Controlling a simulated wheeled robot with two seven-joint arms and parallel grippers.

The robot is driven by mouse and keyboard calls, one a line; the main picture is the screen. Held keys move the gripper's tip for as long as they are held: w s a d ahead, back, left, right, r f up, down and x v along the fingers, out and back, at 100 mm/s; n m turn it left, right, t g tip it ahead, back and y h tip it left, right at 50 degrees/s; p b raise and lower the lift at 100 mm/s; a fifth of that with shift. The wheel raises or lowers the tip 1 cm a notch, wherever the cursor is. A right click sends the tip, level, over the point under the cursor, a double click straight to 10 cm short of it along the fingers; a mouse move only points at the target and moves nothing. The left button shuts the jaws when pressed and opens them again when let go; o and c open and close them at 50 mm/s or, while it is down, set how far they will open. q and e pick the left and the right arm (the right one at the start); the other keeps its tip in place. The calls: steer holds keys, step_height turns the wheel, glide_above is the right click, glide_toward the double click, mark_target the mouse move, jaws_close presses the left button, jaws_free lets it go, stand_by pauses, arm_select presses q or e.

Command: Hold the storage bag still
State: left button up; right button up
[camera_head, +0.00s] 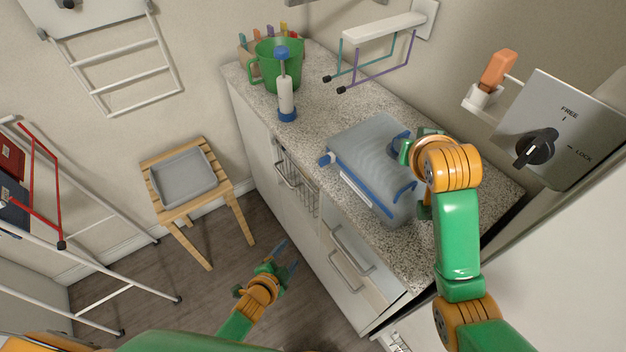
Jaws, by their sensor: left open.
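The storage bag (362,155) is a translucent grey-blue block with blue edging and a white strip along its near side. It lies flat on the speckled counter. My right gripper (400,146) is over the bag's right end. Its fingers are largely hidden by the wrist, so I cannot tell whether they grip or only touch the bag. My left gripper (287,255) is low at the bottom centre, in front of the cabinet and well apart from the bag. Its two blue fingers are spread, with nothing between them.
A wooden stool (187,211) carries a grey tray (183,177). A panel with a knob (535,148) is at right. A drying rack (90,255) stands left.

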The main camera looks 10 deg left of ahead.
arm_select(q)
steer(key=w+d+r+m+t+h, duration=0.25)
steer(key=w+r+m+t, duration=0.2)
steer(key=w+r, duration=0.5)
steer(key=m+t+h, duration=0.1)
steer(key=m+t, duration=0.1)
steer(key=m, duration=0.3)
glide_toward(324, 164)
steer(key=w, duration=0.3)
steer(key=x, duration=0.7)
steer(key=shift+w+d, duration=0.15)
steer(key=shift+d, duration=0.35)
arm_select(e)
steer(key=shift+s+r, duration=0.1)
steer(key=shift+s, duration=0.1)
arm_select(q)
jaws_close()
steer(key=o, duration=0.5)
jaws_free()
